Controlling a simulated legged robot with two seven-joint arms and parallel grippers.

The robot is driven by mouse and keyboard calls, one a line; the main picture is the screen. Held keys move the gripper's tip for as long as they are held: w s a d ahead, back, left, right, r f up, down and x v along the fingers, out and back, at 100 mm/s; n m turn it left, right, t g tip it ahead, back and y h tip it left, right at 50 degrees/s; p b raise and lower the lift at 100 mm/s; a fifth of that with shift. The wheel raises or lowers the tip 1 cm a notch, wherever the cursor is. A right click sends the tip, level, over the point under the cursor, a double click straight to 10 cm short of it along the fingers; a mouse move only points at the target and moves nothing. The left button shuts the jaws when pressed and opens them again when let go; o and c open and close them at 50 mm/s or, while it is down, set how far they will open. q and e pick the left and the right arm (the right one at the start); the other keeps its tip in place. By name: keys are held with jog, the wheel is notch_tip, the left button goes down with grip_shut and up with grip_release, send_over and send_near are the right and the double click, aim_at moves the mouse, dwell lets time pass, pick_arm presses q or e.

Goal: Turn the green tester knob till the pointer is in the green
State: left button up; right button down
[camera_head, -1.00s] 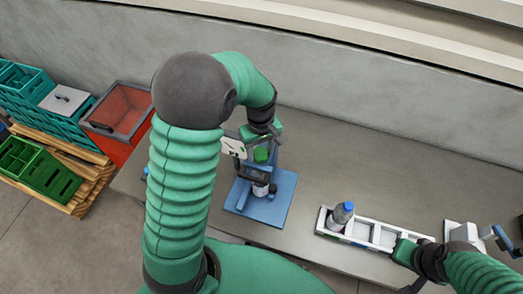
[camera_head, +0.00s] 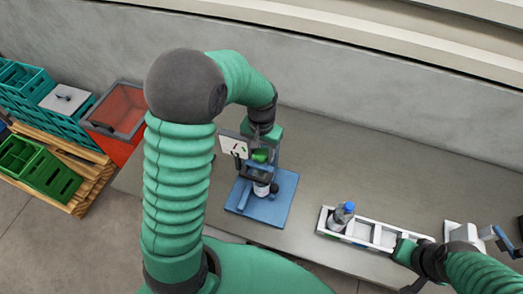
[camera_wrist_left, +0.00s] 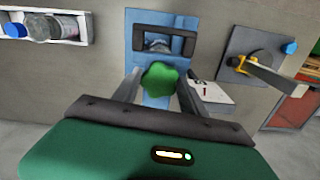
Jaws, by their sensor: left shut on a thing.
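The green lobed knob (camera_wrist_left: 160,78) sits between the two fingers of my left gripper (camera_wrist_left: 159,88) in the left wrist view, and the gripper is shut on it. In the head view the knob (camera_head: 260,156) shows just below the left gripper (camera_head: 262,148), on top of the blue tester (camera_head: 281,207). A white dial plate (camera_head: 232,145) stands beside the knob; it also shows in the left wrist view (camera_wrist_left: 213,100), partly hidden by a finger. I cannot read where its pointer stands. My right gripper (camera_head: 404,252) is beside the white rack, its jaws unclear.
A bottle (camera_head: 262,189) stands in the tester. The white rack (camera_head: 385,239) to the right holds a blue-capped bottle (camera_head: 343,214). A grey device with a yellow part (camera_wrist_left: 250,62) shows in the left wrist view. The bench (camera_head: 330,165) behind the rack is clear.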

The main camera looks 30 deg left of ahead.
pick_arm(q)
jog(key=m, duration=0.4)
jog(key=shift+w+r+m+p, duration=0.15)
jog(key=shift+w+m+p, duration=0.05)
jog(key=shift+m+p, duration=0.15)
jog(key=shift+a+m+p, duration=0.1)
jog(key=shift+m+p, duration=0.4)
jog(key=shift+m, duration=1.45)
jog(key=o, duration=1.4)
jog(key=shift+w+f, duration=0.1)
jog(key=shift+f, duration=0.1)
jog(key=shift+w, duration=0.1)
